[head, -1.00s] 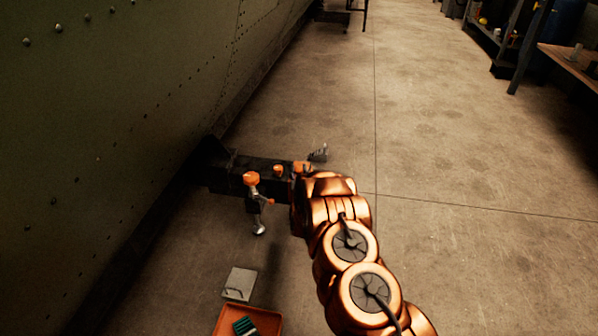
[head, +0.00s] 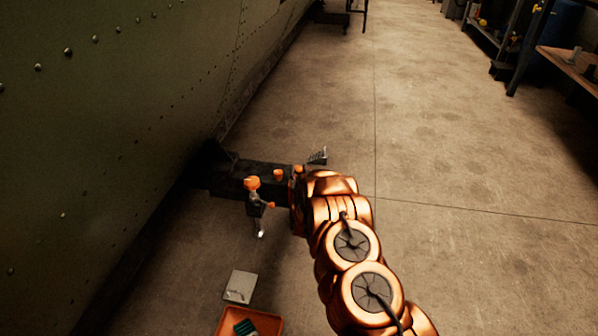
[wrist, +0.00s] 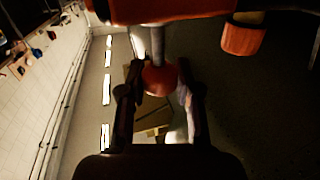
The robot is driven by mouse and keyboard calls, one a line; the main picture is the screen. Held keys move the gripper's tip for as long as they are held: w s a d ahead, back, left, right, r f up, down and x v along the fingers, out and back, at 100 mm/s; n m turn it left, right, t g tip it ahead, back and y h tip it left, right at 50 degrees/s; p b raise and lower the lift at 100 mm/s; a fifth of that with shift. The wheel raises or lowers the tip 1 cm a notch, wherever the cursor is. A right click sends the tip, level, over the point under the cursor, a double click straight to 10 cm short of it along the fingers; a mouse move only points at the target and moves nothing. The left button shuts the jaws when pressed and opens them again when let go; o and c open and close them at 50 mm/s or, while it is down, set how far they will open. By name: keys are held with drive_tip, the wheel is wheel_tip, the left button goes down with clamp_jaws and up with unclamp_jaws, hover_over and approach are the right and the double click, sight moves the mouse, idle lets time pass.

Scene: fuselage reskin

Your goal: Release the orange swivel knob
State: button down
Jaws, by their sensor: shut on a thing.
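In the wrist view, a round orange knob (wrist: 160,77) on a grey stem sits between the two dark fingers of my gripper (wrist: 157,92). The gripper is shut on this knob, and the stem runs up to an orange bar (wrist: 165,11). In the head view, my copper-coloured arm hides most of the gripper at the right end of a dark beam (head: 230,183). Orange parts show on the beam: a knob (head: 252,183) at the front with a lever below, a small one (head: 278,174) behind, and one by the gripper (head: 298,169).
A riveted green fuselage wall (head: 110,110) fills the left. An orange tray (head: 273,327) with a dark green item and a pale plate (head: 239,286) lie at the lower middle. A shelf and bench (head: 570,62) stand at the far right. The concrete floor between is clear.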

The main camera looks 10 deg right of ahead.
drive_tip(key=shift+w+r, duration=0.1)
drive_tip(key=shift+r, duration=0.2)
drive_tip(key=c, duration=1.2)
unclamp_jaws()
drive_tip(key=shift+r, duration=0.1)
drive_tip(key=o, duration=0.4)
drive_tip(key=shift+s+f, duration=0.2)
drive_tip(key=shift+s+a, duration=0.1)
drive_tip(key=shift+s, duration=0.5)
drive_tip(key=shift+s+a, duration=0.2)
drive_tip(key=shift+s, duration=1.55)
drive_tip(key=shift+s+a, duration=0.25)
drive_tip(key=shift+s, duration=1.45)
drive_tip(key=shift+s+a, duration=0.2)
drive_tip(key=shift+s, duration=1.55)
drive_tip(key=shift+r, duration=0.15)
